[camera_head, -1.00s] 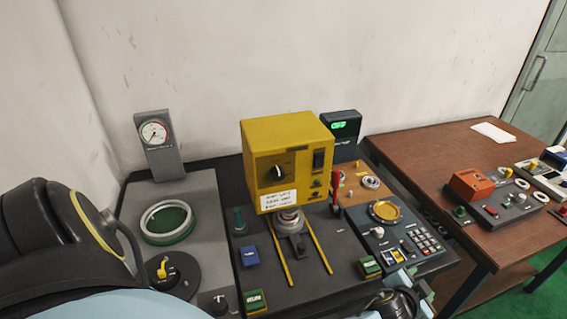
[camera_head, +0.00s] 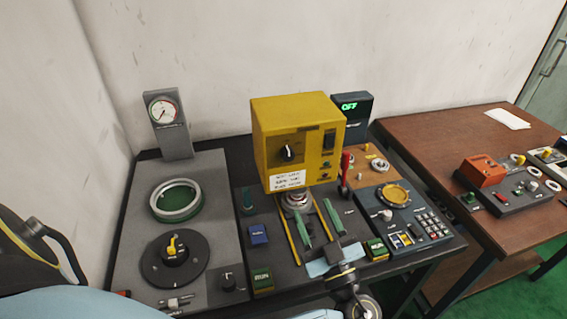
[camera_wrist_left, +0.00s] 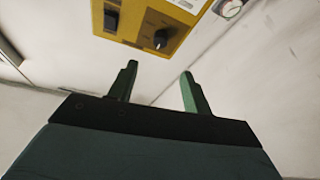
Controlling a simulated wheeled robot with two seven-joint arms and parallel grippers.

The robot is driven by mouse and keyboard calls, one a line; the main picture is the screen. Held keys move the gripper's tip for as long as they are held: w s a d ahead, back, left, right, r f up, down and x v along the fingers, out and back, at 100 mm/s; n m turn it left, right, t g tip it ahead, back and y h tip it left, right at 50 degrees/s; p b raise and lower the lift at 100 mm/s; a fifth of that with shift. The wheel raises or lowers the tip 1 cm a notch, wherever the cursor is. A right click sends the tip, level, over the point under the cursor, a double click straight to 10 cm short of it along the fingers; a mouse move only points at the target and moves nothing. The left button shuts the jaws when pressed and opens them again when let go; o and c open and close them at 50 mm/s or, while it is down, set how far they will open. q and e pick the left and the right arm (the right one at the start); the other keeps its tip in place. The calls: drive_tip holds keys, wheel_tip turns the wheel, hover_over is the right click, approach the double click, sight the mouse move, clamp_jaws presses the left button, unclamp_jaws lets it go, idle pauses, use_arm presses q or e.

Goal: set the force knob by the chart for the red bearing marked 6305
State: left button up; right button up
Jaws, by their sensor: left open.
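The yellow press box (camera_head: 297,118) stands at the back middle of the bench. A black knob (camera_head: 288,153) with a pale pointer mark is on its front; it also shows in the left wrist view (camera_wrist_left: 160,39). Below it is a white label (camera_head: 287,181), its writing too small to read. My left gripper (camera_head: 313,207) is open and empty. Its green fingers are in front of and below the box, apart from the knob; they also show in the left wrist view (camera_wrist_left: 159,72). I cannot make out a red bearing marked 6305. My right gripper is not in view.
A red-handled lever (camera_head: 346,166) stands right of the box. A keypad panel (camera_head: 408,222) is at right. A dial gauge (camera_head: 163,111), a green-floored ring (camera_head: 176,200) and a black dial with a yellow handle (camera_head: 174,250) are at left. A paper (camera_head: 507,119) lies on the brown table.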

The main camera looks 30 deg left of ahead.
sight(289, 158)
use_arm(q)
drive_tip(key=p+x, duration=0.4)
drive_tip(key=x, duration=0.9)
drive_tip(key=c, duration=1)
